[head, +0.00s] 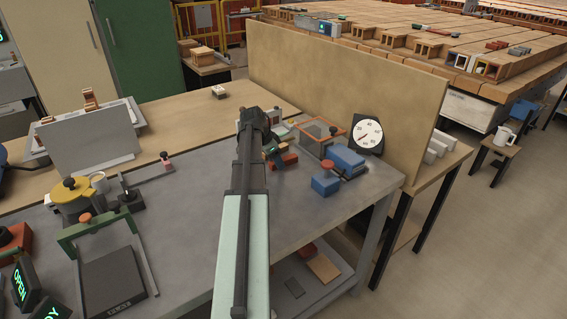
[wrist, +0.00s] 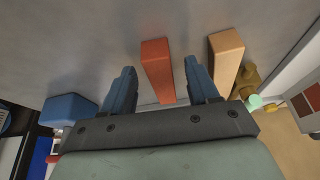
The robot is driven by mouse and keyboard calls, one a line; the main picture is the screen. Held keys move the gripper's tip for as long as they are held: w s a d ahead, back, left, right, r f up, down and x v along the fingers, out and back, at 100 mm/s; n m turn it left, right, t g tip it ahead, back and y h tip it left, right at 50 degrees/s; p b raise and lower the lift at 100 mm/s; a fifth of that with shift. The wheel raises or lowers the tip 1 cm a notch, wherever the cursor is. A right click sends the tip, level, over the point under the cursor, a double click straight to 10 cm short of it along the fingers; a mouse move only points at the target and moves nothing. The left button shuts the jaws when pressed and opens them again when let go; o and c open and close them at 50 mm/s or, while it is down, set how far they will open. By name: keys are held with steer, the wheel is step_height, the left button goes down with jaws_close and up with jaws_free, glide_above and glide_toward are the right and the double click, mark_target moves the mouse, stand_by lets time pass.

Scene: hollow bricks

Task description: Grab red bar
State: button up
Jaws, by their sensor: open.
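My gripper (wrist: 160,72) is open, with one dark blue finger on each side of the bar in the picture. Gaps show between the bar and both fingers. In the head view my gripper (head: 272,148) is over the bench, beside a red piece (head: 289,160); I cannot tell whether this is the same bar.
A tan bar (wrist: 226,60) stands just right of the right finger, with a brass-coloured piece (wrist: 246,82) beyond it. A blue block (wrist: 70,108) is at left. In the head view, a dial (head: 368,134) and blue box (head: 346,160) stand right of the gripper.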

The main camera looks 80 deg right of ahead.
steer(key=shift+s+f, duration=0.1)
steer(key=shift+f, duration=0.1)
jaws_close()
stand_by(0.5)
